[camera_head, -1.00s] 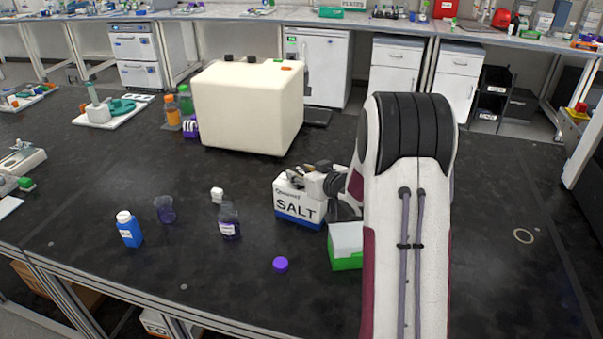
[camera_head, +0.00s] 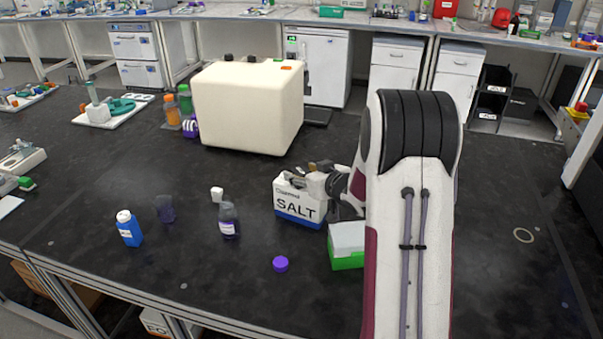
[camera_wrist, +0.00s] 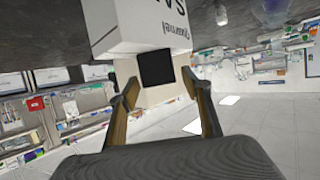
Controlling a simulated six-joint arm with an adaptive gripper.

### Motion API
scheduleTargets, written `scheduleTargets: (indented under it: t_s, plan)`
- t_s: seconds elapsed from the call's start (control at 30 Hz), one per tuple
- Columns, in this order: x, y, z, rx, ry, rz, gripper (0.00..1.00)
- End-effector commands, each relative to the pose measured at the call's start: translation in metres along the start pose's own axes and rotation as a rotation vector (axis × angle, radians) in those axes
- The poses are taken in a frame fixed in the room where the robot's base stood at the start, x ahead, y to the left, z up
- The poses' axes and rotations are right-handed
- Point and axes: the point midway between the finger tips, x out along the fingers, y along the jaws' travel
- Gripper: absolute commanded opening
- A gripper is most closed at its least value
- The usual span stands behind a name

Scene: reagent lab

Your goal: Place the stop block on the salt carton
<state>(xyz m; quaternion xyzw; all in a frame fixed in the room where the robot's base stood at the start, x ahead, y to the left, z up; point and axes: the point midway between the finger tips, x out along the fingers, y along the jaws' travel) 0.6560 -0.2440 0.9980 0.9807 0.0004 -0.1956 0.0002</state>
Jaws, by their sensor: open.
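The white and blue salt carton (camera_head: 299,203) stands upright on the dark bench, its SALT face toward the head camera. In the wrist view the carton (camera_wrist: 135,27) appears upside down. A small black square block (camera_wrist: 156,68), which looks like the stop block, shows against the carton's pale top, between my fingers. Whether it rests flat there is hard to tell. My gripper (camera_wrist: 160,92) is open, with a finger on each side of the block and gaps between. In the head view my gripper (camera_head: 306,174) is at the carton's top, partly hiding it.
A white and green box (camera_head: 347,246) stands close in front right of the carton. A large cream machine (camera_head: 247,108) is behind.

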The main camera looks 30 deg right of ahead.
Motion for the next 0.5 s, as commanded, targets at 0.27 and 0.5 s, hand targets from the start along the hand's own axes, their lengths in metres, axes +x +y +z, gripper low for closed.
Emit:
scheduleTargets:
  t_s: [0.27, 0.5]
  plan:
    - [-0.031, 0.001, 0.000, 0.000, 0.001, 0.001, 0.48]
    - [-0.061, 0.001, 0.000, 0.000, 0.001, 0.002, 0.48]
